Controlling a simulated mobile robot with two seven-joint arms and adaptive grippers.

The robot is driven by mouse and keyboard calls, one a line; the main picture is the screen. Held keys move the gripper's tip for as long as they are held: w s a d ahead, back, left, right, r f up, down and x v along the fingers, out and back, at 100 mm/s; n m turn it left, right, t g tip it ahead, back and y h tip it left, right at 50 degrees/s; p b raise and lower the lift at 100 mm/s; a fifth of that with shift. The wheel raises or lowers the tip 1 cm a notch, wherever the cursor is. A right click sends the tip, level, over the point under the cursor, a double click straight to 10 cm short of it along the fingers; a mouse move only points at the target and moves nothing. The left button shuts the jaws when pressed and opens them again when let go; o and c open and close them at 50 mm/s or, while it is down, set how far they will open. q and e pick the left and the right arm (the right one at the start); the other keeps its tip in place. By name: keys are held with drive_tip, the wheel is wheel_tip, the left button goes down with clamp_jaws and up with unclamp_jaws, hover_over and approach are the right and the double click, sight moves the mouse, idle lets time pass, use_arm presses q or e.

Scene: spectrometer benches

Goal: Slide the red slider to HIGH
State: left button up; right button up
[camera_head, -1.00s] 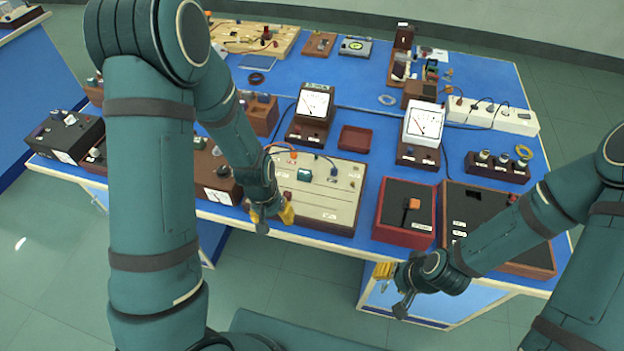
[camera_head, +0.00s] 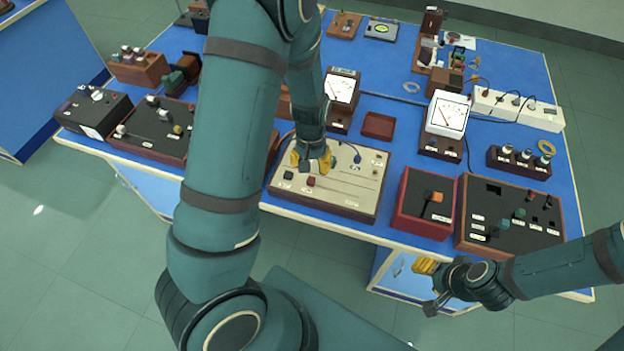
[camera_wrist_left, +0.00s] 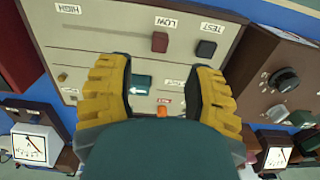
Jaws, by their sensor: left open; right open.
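The cream slider panel (camera_head: 352,185) lies in a wooden frame at the table's front edge. The red slider (camera_head: 311,181) is a small block on the panel's front left part. In the left wrist view the red slider (camera_wrist_left: 160,41) sits beside the LOW label (camera_wrist_left: 166,21); the HIGH label (camera_wrist_left: 68,8) is at upper left along the same track. My left gripper (camera_head: 312,160) is open above the panel, just behind the red slider. In its wrist view a green block (camera_wrist_left: 141,84) shows between the fingers. My right gripper (camera_head: 428,280) is open and empty off the table's front edge.
A black block (camera_head: 288,174) by the TEST label (camera_wrist_left: 212,27) sits close to the red slider. A red box (camera_head: 410,195) stands right of the panel, a meter (camera_head: 340,95) behind it. The panel's right half is mostly clear.

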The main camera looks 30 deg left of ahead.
sight(311, 179)
use_arm(q)
wheel_tip(311, 179, down, 8)
drive_tip(key=shift+r+b, duration=0.15)
drive_tip(key=shift+b, duration=0.3)
clamp_jaws()
